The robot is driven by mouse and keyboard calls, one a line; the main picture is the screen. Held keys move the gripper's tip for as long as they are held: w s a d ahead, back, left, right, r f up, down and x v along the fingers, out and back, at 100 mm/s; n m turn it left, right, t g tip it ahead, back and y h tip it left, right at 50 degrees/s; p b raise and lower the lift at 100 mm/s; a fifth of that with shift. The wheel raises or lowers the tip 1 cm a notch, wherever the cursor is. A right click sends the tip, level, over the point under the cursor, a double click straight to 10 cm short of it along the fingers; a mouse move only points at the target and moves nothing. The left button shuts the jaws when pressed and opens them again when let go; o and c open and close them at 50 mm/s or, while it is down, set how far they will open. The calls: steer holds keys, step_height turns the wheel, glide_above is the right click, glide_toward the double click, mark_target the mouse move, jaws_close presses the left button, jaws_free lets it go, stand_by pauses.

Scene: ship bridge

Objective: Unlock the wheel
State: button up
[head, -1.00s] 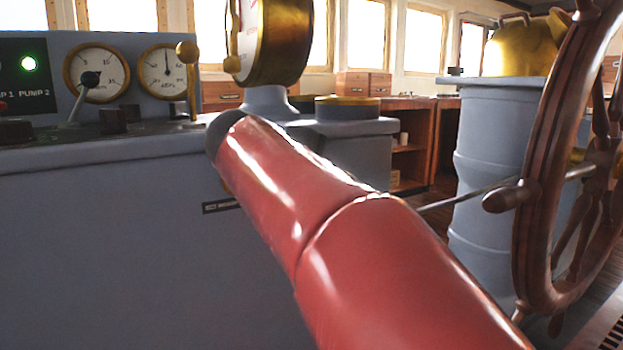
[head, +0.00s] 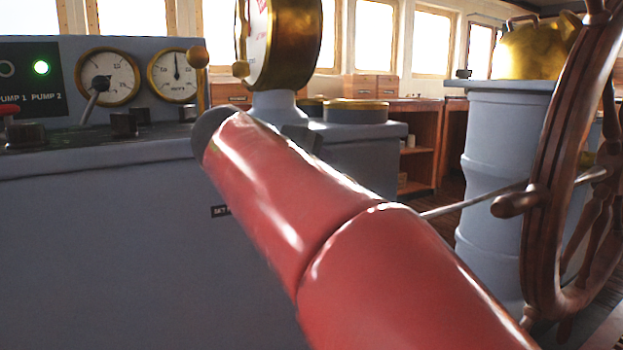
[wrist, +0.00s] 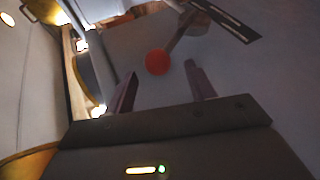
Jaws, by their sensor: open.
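The ship's wheel (head: 545,200), of dark wood with spokes and handles, stands upright at the right of the head view. In the wrist view, an orange-red ball knob (wrist: 157,62) sits on the end of a short lever (wrist: 188,32) against a grey panel. My gripper (wrist: 161,70) is open. Its two fingers point toward the knob, which appears between and just beyond their tips; no contact is clear. In the head view my red arm hides the gripper and the knob.
A grey console (head: 100,240) fills the left, with gauges (head: 108,77), levers and a green lamp. A brass dial (head: 285,40) stands on a pedestal behind my arm. A grey binnacle column (head: 500,170) stands behind the wheel. A thin rod (head: 475,201) runs beside the wheel.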

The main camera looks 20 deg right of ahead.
steer(key=v, duration=0.4)
steer(key=shift+s+a+r+p, duration=0.15)
steer(key=shift+a+p, duration=0.1)
steer(key=shift+p, duration=0.05)
steer(key=s+a+f+m+y+p, duration=0.3)
steer(key=s+f+y+p, duration=0.2)
steer(key=s+f, duration=0.3)
steer(key=s+a+f+m+y+p, duration=0.2)
steer(key=s+f+y+p, duration=0.3)
steer(key=s+f, duration=0.3)
step_height(320, 180, down, 3)
steer(key=shift+s+a+f+m+g+y, duration=0.1)
steer(key=shift+s+a+m+g+y, duration=0.25)
steer(key=shift+y, duration=0.35)
